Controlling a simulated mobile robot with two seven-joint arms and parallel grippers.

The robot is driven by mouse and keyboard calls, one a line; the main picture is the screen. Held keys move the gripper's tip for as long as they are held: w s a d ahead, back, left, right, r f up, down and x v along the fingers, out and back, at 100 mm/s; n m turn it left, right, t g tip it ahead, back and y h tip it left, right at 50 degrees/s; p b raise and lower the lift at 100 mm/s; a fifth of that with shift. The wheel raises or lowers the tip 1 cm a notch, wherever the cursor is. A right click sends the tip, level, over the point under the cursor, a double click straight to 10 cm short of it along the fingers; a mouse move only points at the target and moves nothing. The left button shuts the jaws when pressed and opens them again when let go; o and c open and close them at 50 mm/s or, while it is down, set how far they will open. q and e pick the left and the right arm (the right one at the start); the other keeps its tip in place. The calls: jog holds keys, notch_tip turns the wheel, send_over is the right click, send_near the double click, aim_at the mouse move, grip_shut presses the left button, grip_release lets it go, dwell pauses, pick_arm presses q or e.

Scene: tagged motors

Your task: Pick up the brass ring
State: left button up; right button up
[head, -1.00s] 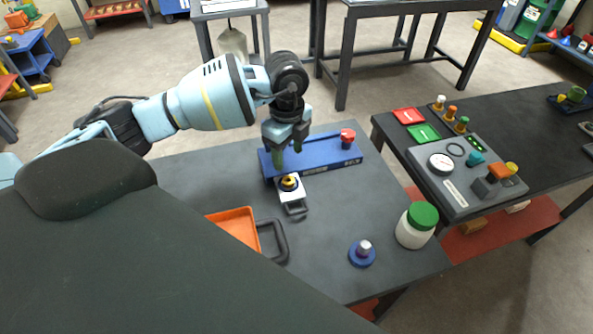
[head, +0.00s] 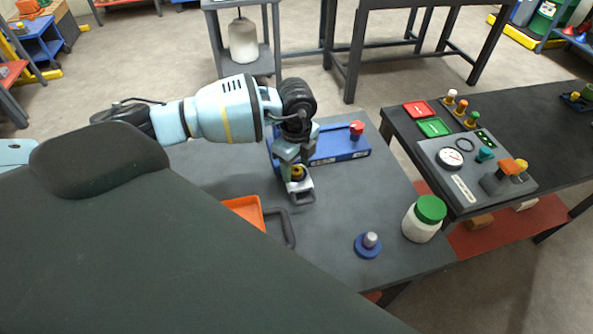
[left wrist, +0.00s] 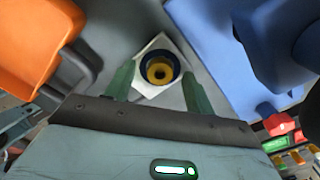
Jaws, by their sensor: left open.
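The brass ring (left wrist: 160,71) lies around a dark round post on a white block (left wrist: 148,92); in the left wrist view it sits between and just beyond my fingertips. My right gripper is not in view.
A blue bar-shaped fixture (head: 338,147) with a red knob stands just behind the block. A blue-based peg (head: 368,246) and a green-lidded jar (head: 424,220) stand to the right.

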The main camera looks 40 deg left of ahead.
aim_at(295, 173)
pick_arm(q)
jog(key=shift+f, duration=0.1)
jog(key=c, duration=1.1)
jog(key=shift+o, duration=0.2)
jog(key=shift+r, duration=0.55)
jog(key=r, duration=0.1)
jog(key=s+r, duration=0.1)
jog(key=shift+d+r, duration=0.15)
jog(key=shift+r, duration=0.15)
jog(key=s+d+r, duration=0.1)
jog(key=s+d, duration=0.2)
jog(key=s, duration=1.1)
jog(key=shift+s+d+r+p, duration=0.2)
jog(key=shift+s+p, duration=0.1)
jog(key=shift+p, duration=0.1)
